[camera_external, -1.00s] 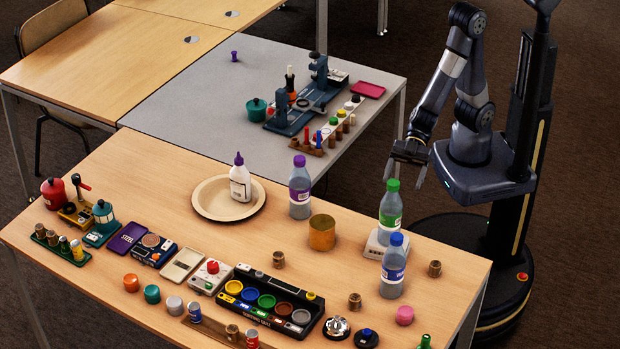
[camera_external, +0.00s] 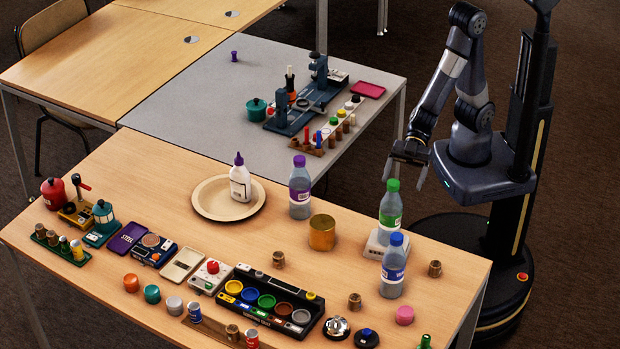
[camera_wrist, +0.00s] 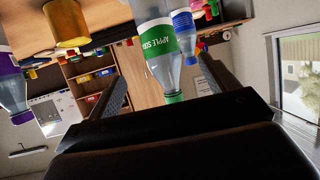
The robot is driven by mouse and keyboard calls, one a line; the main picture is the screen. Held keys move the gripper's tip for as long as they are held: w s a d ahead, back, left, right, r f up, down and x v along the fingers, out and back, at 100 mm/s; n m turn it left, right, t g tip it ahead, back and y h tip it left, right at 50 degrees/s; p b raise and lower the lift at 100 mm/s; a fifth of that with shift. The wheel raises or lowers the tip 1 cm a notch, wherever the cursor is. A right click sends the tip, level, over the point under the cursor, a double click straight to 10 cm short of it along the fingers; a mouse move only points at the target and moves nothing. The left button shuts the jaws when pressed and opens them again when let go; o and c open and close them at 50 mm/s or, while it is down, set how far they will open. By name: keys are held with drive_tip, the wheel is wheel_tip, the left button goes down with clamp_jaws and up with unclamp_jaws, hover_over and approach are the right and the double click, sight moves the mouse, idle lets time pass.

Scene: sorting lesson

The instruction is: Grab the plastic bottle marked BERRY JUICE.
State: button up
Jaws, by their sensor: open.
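Three capped bottles stand upright on the wooden table. One has a purple cap and purple label (camera_external: 300,190), left of the other two; its lettering is too small to read. One has a green cap and green label (camera_external: 390,212), and one a blue cap and blue label (camera_external: 393,268). No label reading BERRY JUICE is legible. My gripper (camera_external: 404,174) is open and empty, beyond the table's far edge near the green bottle.
The green bottle stands on a white block (camera_external: 376,247). A brass cylinder (camera_external: 322,234) stands between the purple and green bottles. A plate (camera_external: 215,212) holds a white squeeze bottle (camera_external: 240,182). Several jars and a paint tray (camera_external: 262,304) line the near side.

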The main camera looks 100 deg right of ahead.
drive_tip(key=m+t+h+b, duration=0.3)
drive_tip(key=m+t+b, duration=0.35)
drive_tip(key=b, duration=0.75)
approach(292, 188)
drive_tip(key=shift+n+t, duration=0.45)
drive_tip(key=shift+t, duration=0.4)
drive_tip(key=shift+f+x, duration=0.25)
drive_tip(key=shift+x, duration=1.25)
drive_tip(key=shift+f+x, duration=0.2)
drive_tip(key=shift+x, duration=1.3)
drive_tip(key=shift+f+x, duration=0.25)
drive_tip(key=shift+x, duration=1.25)
drive_tip(key=shift+a, duration=0.1)
drive_tip(key=shift+s, duration=0.1)
drive_tip(key=c, duration=1)
